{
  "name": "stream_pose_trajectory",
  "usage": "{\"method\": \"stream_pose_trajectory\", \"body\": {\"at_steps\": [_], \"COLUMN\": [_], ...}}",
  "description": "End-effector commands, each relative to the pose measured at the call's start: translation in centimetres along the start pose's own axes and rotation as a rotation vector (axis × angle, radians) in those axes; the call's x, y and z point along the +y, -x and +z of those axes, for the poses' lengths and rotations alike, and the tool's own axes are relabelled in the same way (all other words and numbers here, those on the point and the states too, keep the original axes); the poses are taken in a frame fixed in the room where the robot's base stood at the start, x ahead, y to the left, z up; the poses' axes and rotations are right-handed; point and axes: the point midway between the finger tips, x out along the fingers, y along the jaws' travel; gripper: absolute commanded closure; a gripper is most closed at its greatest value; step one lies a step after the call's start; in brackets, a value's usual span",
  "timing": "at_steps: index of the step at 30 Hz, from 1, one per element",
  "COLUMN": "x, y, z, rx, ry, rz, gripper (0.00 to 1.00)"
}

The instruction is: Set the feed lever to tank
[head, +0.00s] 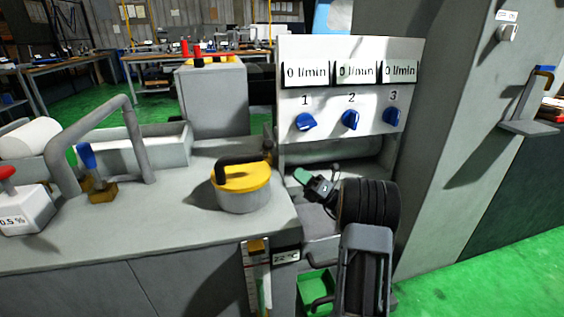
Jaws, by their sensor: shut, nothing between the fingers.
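No lever in the head view carries a readable "feed" or "tank" label, so I cannot tell for sure which one is the feed lever. A blue-handled lever on a brass body (88,162) stands nearly upright on the bench at left, beside a grey bent pipe. A red-topped lever (8,173) sits on a white box marked "0.5 %" at the far left edge, partly cut off. My gripper (312,184) is shut and empty below the dial panel, right of the yellow-lidded pot and well away from both levers. A small green piece shows at its tip.
A white panel (350,90) with three blue knobs and "0 l/min" displays stands behind my gripper. A yellow-lidded pot (243,188) with a black handle stands on the bench (150,225). A grey column (455,130) rises at right. A green bin (316,288) is below.

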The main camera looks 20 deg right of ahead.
Motion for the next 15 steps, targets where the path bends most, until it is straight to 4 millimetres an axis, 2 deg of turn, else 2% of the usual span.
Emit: {"method": "stream_pose_trajectory", "body": {"at_steps": [15], "x": [0.0], "y": [-7.3], "z": [-0.2], "rx": [0.003], "ry": [0.001], "rz": [0.004], "gripper": [1.00]}}
